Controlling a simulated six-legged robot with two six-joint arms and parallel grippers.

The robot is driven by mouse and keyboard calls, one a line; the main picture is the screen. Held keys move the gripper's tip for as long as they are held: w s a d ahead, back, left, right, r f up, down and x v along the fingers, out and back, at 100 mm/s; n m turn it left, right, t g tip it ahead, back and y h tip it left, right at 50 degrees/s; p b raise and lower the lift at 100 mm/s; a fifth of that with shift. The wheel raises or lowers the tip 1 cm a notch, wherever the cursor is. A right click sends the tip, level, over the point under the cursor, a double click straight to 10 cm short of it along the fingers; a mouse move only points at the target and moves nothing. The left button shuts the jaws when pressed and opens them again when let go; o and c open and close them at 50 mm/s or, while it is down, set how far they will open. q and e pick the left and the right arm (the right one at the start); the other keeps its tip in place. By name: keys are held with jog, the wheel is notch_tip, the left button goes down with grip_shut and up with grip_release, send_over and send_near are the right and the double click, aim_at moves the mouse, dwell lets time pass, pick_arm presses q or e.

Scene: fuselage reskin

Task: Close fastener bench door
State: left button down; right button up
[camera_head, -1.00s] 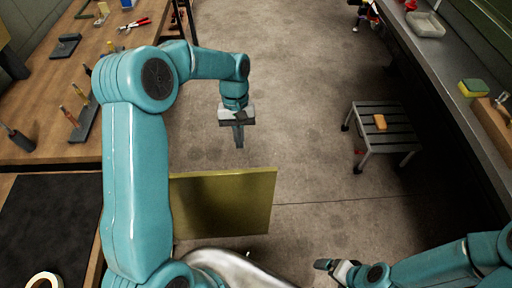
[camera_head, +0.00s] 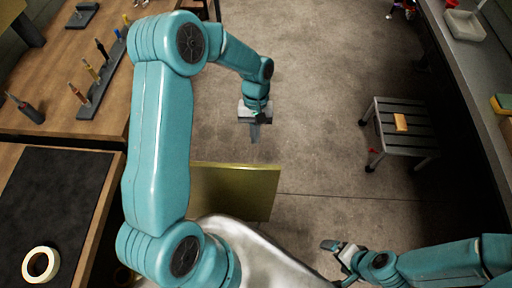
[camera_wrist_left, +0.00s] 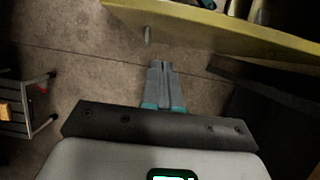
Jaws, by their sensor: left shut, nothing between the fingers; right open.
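The olive-yellow bench door (camera_head: 236,190) stands swung out from the bench over the floor in the head view, partly hidden by my left arm. In the left wrist view the door (camera_wrist_left: 225,32) crosses the top, with a small grey handle (camera_wrist_left: 147,36) sticking out from its face. My left gripper (camera_head: 254,132) is shut and empty beyond the door's top edge. In the left wrist view the left fingertips (camera_wrist_left: 160,66) are below the handle and apart from it. My right gripper (camera_head: 334,246) is open and empty at the lower right, away from the door.
The wooden bench (camera_head: 62,80) at left carries a tool rack, a black mat (camera_head: 58,190) and a tape roll (camera_head: 40,264). A grey step stool (camera_head: 400,135) with a tan block stands on the right. A long counter (camera_head: 462,70) runs along the right edge. The middle floor is clear.

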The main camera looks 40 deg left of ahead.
pick_arm(q)
jog(key=s+d, duration=0.1)
jog(key=s+d+f+p, duration=0.1)
jog(key=s+f, duration=0.1)
jog(key=shift+s+d+p, duration=0.3)
jog(key=shift+s+d, duration=0.1)
jog(key=shift+s+r, duration=0.1)
jog(key=shift+s, duration=0.05)
